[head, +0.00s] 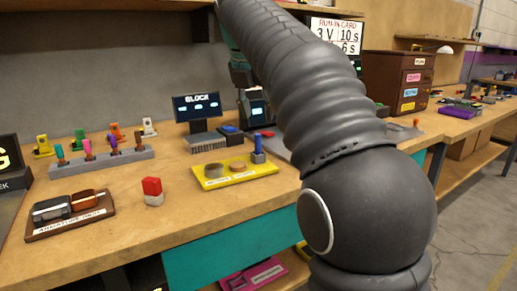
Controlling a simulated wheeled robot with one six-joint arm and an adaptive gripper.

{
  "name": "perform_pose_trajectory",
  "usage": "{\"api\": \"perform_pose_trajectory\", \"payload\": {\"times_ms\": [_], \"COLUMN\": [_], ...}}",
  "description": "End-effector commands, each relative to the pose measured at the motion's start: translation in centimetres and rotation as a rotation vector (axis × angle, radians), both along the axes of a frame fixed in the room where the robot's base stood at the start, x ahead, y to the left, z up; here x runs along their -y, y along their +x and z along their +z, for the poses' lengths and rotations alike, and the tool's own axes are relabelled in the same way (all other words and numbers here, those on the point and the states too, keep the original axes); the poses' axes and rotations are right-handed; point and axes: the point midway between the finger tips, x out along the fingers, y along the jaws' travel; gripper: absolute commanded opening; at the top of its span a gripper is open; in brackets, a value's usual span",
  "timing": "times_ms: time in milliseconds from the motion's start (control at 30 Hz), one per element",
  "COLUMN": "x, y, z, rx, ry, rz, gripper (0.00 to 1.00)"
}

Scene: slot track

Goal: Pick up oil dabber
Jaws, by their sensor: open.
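The oil dabber is not clearly identifiable. The likeliest one is a small upright tool with a blue handle (257,143), standing in a grey holder at the right end of a yellow tray (219,183). Several other upright handles, including a pink one (88,149), stand in a grey rack (125,162) farther left. My gripper (243,108) seems to hang beyond my large dark arm, mostly hidden, above the back of the bench. It is open, and I see nothing in it. It is apart from the blue-handled tool.
A red and white block (152,191) stands in the bench's middle. A dark screen (197,106) stands behind. A brown drawer cabinet (399,80) is at right. Bare wood surrounds the red block.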

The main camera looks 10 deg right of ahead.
Motion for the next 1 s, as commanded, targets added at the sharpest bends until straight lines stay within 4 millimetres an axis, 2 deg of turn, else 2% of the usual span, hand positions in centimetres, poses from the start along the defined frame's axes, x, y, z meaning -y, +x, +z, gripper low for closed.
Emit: {"api": "perform_pose_trajectory", "payload": {"times_ms": [100, 333, 633, 967, 1000], "x": [0.4, 0.4, 0.6, 0.7, 0.7], "y": [0.4, 0.8, 2.1, 2.3, 2.3], "z": [-1.3, -2.5, -6.3, -6.9, -6.9], "rx": [0.0, 0.0, -0.001, 0.002, 0.002], "ry": [0.0, 0.0, 0.0, 0.0, 0.0], "rz": [-0.001, 0.0, -0.001, -0.001, -0.001], "gripper": [0.46, 0.46, 0.46, 0.46, 0.41]}}
